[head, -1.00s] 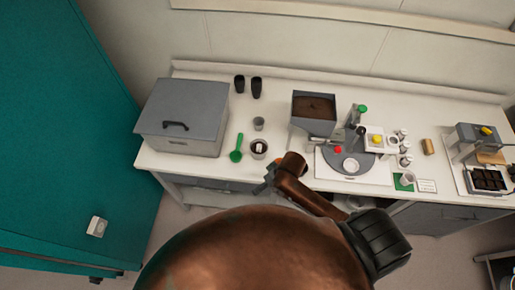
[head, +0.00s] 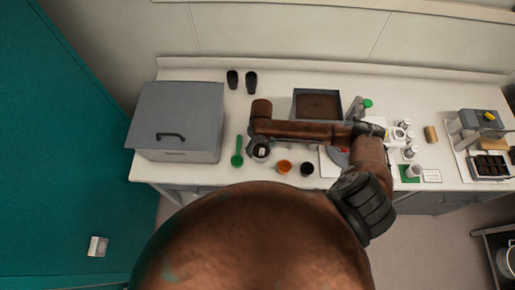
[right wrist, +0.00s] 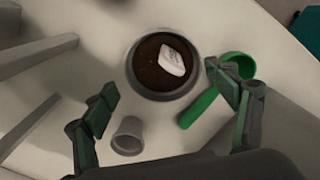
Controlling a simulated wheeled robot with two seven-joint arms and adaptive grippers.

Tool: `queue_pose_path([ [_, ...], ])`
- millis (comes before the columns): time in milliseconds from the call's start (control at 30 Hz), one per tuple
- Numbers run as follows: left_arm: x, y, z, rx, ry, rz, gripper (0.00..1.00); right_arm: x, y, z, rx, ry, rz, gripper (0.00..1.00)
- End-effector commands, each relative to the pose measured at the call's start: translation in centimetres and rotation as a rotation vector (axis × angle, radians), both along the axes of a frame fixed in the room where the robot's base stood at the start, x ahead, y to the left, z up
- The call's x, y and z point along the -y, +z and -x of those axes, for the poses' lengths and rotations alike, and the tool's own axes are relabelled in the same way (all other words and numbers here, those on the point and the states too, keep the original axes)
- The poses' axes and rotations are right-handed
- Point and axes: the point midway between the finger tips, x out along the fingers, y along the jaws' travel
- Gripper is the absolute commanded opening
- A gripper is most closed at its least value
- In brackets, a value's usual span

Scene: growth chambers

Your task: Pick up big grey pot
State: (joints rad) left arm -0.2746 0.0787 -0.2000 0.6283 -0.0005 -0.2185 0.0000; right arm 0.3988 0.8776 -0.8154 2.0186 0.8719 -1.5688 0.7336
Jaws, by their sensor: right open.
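The big grey pot (head: 260,152) stands on the white bench, partly covered by my right arm in the head view. In the right wrist view the pot (right wrist: 134,78) is a round grey rim filled with dark soil, with a white piece lying on top. My right gripper (right wrist: 162,84) is open. Its fingers show on either side of the lower part of the pot in that view, and I see nothing held. In the head view my right gripper (head: 258,138) is over the pot, mostly hidden by the arm. My left gripper is not in view.
A green scoop (right wrist: 198,107) lies close beside the pot, near one finger. A small grey pot (right wrist: 127,136) stands between the fingers. An orange pot (head: 284,167) and a black pot (head: 306,169) stand to the right. A grey lidded box (head: 177,115) is at left.

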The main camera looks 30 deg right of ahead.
Motion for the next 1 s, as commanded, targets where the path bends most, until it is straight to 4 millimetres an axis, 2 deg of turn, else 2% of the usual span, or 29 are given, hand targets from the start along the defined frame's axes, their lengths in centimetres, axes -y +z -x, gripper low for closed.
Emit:
queue_pose_path([
  [133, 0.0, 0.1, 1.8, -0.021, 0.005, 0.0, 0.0, -0.1, -1.6, 0.0, -0.004, 0.001, 0.0, 0.79],
  [300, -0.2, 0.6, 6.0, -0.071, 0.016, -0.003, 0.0, -0.5, -4.1, 0.0, -0.007, 0.001, 0.0, 0.79],
  [367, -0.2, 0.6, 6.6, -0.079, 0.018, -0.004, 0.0, -0.4, -5.0, 0.0, -0.006, 0.0, -0.001, 0.79],
  [467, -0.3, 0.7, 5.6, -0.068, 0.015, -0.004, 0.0, -0.4, -6.0, 0.0, -0.005, 0.001, 0.0, 0.79],
  [600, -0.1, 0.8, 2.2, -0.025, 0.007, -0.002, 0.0, -0.4, -6.4, 0.0, -0.003, 0.003, 0.0, 0.79],
  [700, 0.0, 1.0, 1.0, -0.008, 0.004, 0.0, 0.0, -0.4, -6.4, 0.0, -0.003, 0.003, 0.0, 0.79],
  [767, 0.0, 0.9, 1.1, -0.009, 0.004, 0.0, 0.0, -0.4, -6.4, 0.0, -0.003, 0.003, 0.0, 0.78],
  [1000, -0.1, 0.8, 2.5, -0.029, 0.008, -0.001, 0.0, -0.4, -6.4, 0.0, -0.003, 0.003, 0.0, 0.61],
])
